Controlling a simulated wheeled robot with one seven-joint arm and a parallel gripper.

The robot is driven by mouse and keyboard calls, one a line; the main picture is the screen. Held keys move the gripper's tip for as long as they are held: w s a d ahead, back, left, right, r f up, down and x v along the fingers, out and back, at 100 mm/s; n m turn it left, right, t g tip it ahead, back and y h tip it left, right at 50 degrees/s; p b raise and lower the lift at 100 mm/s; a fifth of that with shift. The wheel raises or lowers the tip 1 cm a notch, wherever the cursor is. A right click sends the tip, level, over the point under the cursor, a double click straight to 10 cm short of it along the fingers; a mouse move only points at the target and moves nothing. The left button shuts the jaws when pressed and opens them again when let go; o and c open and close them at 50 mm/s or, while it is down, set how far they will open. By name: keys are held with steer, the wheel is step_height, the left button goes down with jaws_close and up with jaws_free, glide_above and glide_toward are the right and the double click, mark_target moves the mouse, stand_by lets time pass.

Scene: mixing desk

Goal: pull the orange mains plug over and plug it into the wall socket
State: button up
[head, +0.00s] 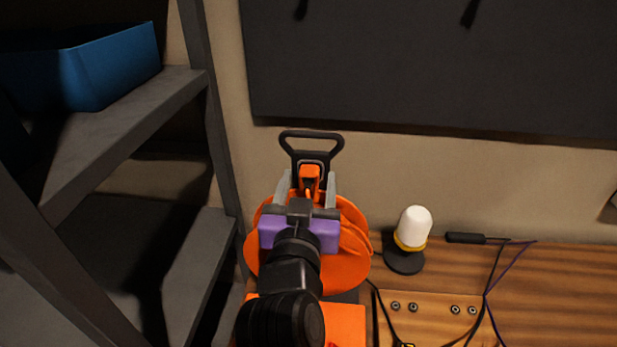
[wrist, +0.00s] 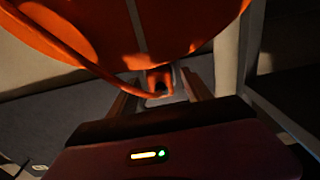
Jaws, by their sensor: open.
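My gripper (head: 308,180) reaches toward the back wall, its two grey fingers apart. An orange plug (head: 310,172) sits between the fingertips. In the wrist view the orange plug (wrist: 159,79) also shows between the fingers, with a gap on the finger sides. An orange cable (wrist: 70,58) runs to it past the orange reel (wrist: 110,25). In the head view the reel's disc (head: 350,262) lies below and behind my gripper. A black handle frame (head: 311,136) rises just behind the plug. I cannot clearly make out the wall socket or whether the plug touches it.
A dark shelf rack (head: 205,110) with a blue bin (head: 115,68) stands close on the left. A white-topped lamp (head: 414,228) stands right of the reel on the wooden desk (head: 560,290). Dark cables (head: 487,290) lie at the right. A dark panel (head: 430,75) hangs above.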

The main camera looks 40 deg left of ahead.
stand_by(0.7)
jaws_close()
steer(key=v, duration=0.6)
stand_by(1.4)
